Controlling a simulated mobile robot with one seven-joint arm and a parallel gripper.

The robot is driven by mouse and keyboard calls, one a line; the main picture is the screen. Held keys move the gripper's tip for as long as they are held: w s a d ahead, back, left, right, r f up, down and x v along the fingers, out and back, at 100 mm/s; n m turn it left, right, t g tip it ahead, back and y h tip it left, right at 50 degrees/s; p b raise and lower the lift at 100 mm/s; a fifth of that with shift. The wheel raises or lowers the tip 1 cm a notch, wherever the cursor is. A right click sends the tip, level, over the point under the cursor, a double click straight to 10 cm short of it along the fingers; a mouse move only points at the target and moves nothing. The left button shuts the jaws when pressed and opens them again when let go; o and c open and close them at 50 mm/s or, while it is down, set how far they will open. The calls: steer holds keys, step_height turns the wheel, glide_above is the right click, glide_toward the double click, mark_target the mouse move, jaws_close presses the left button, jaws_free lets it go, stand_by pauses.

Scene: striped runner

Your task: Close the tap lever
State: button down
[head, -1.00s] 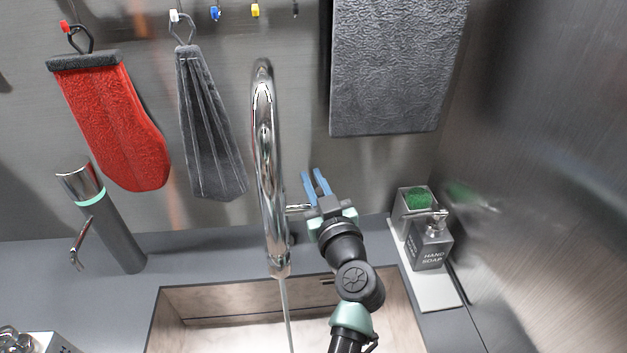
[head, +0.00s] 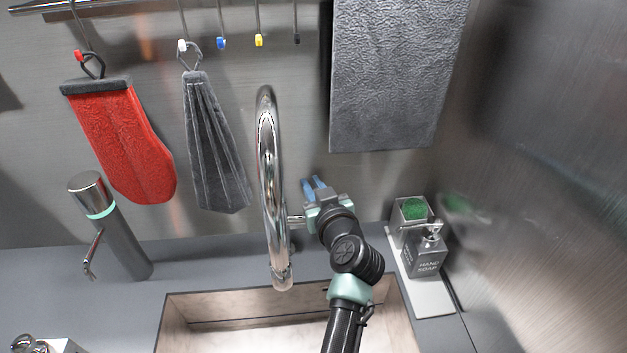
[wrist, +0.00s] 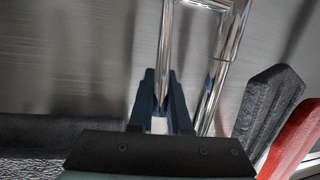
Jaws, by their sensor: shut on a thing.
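The chrome tap (head: 271,185) arches over the sink, and no water runs from its spout. A short chrome stub (head: 296,219) reaches from the tap toward my gripper (head: 314,185), which is to the right of the tap with its blue fingers pointing at the back wall. In the wrist view my gripper (wrist: 161,80) has its dark blue fingers closed on the thin chrome tap lever (wrist: 166,45). The lever's gripped end is partly hidden between the fingers. The tap body (wrist: 218,75) stands just to the right there.
The sink (head: 240,305) lies below the tap. A hand soap bottle (head: 426,252) and a holder with a green sponge (head: 413,212) stand right of my arm. A red mitt (head: 125,140), a grey cloth (head: 213,145) and a dark towel (head: 390,80) hang behind. A grey dispenser (head: 118,230) stands left.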

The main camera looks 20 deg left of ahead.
steer(key=shift+w+a+g, duration=0.1)
steer(key=shift+w+g, duration=0.1)
steer(key=shift+g, duration=0.1)
steer(key=c, duration=0.9)
jaws_free()
steer(key=shift+o, duration=0.2)
steer(key=b+v, duration=0.2)
steer(key=v, duration=1.1)
steer(key=shift+a, duration=0.15)
steer(key=shift+r, duration=0.1)
